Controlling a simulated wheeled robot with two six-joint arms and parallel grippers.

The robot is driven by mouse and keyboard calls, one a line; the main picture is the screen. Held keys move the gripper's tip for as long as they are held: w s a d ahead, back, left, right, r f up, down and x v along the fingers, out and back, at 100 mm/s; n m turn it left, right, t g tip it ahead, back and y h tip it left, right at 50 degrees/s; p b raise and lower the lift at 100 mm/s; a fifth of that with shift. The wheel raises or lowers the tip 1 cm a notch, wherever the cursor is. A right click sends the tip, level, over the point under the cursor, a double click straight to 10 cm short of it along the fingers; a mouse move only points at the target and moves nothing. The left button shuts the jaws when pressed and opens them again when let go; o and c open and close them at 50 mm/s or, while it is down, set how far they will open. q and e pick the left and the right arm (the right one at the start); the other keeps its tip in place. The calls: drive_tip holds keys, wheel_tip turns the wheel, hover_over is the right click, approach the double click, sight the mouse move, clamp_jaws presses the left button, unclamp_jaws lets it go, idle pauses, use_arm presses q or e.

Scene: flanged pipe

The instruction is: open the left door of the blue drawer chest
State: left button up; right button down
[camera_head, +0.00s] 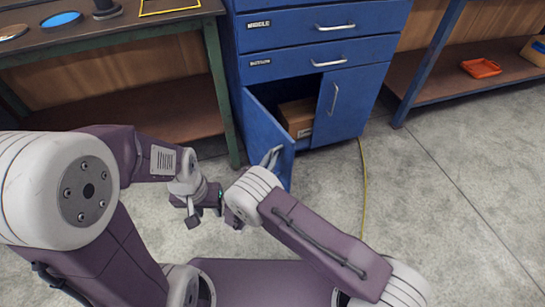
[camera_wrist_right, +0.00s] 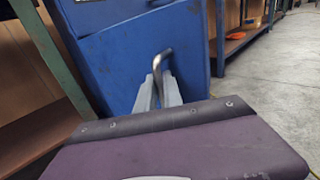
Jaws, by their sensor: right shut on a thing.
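The blue drawer chest (camera_head: 310,60) stands at the centre back in the head view. Its left door (camera_head: 266,138) is swung partly outward, showing a cardboard box (camera_head: 297,117) inside. My right gripper (camera_head: 271,157) is at the outer face of that door. In the right wrist view its two pale fingers (camera_wrist_right: 159,92) are shut on the door's curved metal handle (camera_wrist_right: 164,68). My left gripper (camera_head: 212,216) hangs in front of the chest, left of the right wrist, apart from the door. Its fingers look spread and empty.
The right door (camera_head: 349,103) is closed. A green-framed workbench (camera_head: 110,45) stands close on the left, its leg near the open door. A shelf with an orange tray (camera_head: 481,68) is at right. A yellow cable (camera_head: 364,190) lies on otherwise clear floor.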

drive_tip(key=shift+a, duration=0.15)
drive_tip(key=c, duration=1.5)
unclamp_jaws()
